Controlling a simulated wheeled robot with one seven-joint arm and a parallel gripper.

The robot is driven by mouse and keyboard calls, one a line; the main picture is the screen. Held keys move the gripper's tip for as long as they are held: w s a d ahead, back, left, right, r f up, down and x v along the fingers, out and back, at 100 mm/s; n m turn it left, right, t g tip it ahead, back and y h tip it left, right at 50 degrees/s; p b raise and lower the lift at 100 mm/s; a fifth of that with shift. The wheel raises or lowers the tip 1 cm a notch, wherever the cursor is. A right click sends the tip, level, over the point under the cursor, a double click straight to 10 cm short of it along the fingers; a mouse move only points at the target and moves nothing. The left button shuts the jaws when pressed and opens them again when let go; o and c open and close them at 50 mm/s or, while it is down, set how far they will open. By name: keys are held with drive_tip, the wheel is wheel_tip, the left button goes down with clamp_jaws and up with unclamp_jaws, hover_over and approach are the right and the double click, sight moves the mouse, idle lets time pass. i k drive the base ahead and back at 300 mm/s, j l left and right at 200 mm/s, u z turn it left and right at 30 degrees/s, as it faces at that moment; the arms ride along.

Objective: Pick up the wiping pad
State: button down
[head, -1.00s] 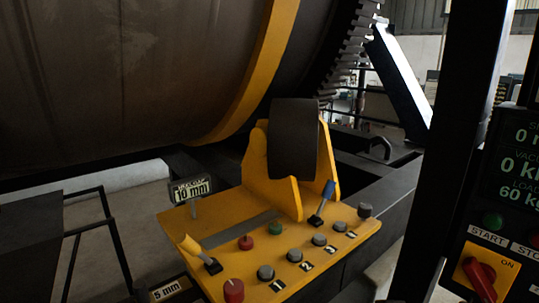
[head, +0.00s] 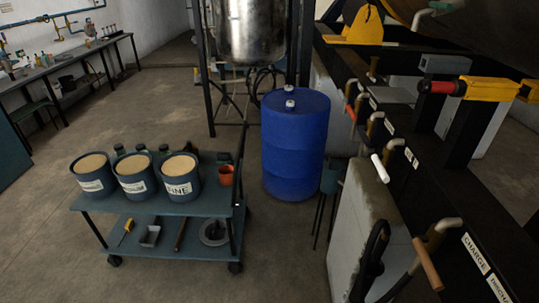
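I cannot make out a wiping pad in the head view. A teal two-shelf cart (head: 160,203) stands at the lower left. Its lower shelf holds a small yellow-handled tool (head: 126,232), a grey open box (head: 150,236), a brown stick-like item (head: 180,235) and a grey ring-shaped item (head: 214,233). These are small and dim, and none is clearly a pad. My gripper is not in the picture.
Several blue-grey tubs, including one tub (head: 181,189), and an orange cup (head: 226,176) stand on the cart's top. A blue drum (head: 294,145) is behind it. A long bench (head: 75,75) lines the left wall. Pipes and handles crowd the right. Floor (head: 60,255) is clear at left.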

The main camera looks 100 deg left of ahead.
sight(222, 157)
drive_tip(key=u, duration=3.9)
drive_tip(key=z, duration=1.8)
drive_tip(key=u, duration=1.75)
drive_tip(key=i+j+u, duration=0.45)
drive_tip(key=i+u, duration=0.5)
drive_tip(key=i+j, duration=0.05)
drive_tip(key=i, duration=0.1)
